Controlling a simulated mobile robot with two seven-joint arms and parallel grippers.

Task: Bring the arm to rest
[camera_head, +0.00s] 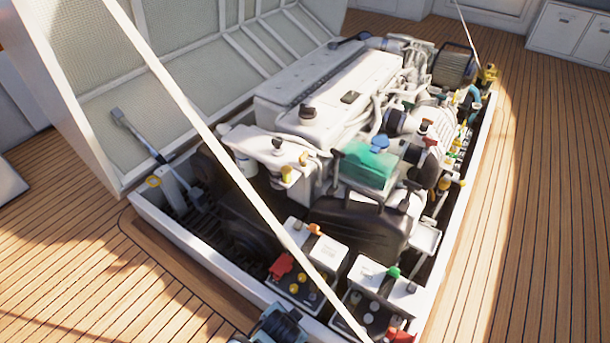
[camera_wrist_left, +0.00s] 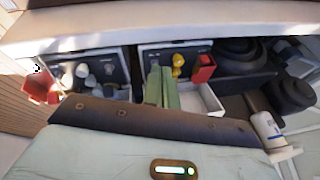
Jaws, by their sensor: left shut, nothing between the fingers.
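My left gripper (camera_wrist_left: 161,75) shows in the left wrist view as two green fingers pressed together, with nothing between them. They point toward the edge of a control box with yellow knobs (camera_wrist_left: 178,65) and a red handle (camera_wrist_left: 203,68). Whether they touch the box I cannot tell. In the head view, a blue-grey piece (camera_head: 280,326) at the bottom edge looks like part of my left arm; the fingers cannot be made out there. My right gripper is in neither view.
The engine (camera_head: 330,85) sits in a white-rimmed hatch (camera_head: 195,255) with its lid (camera_head: 180,70) raised. Two control boxes, one with a red handle (camera_head: 281,266), the other with a green-topped knob (camera_head: 393,271), stand at the near end. A pale strut (camera_head: 205,130) crosses the view. Deck (camera_head: 545,200) at right is clear.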

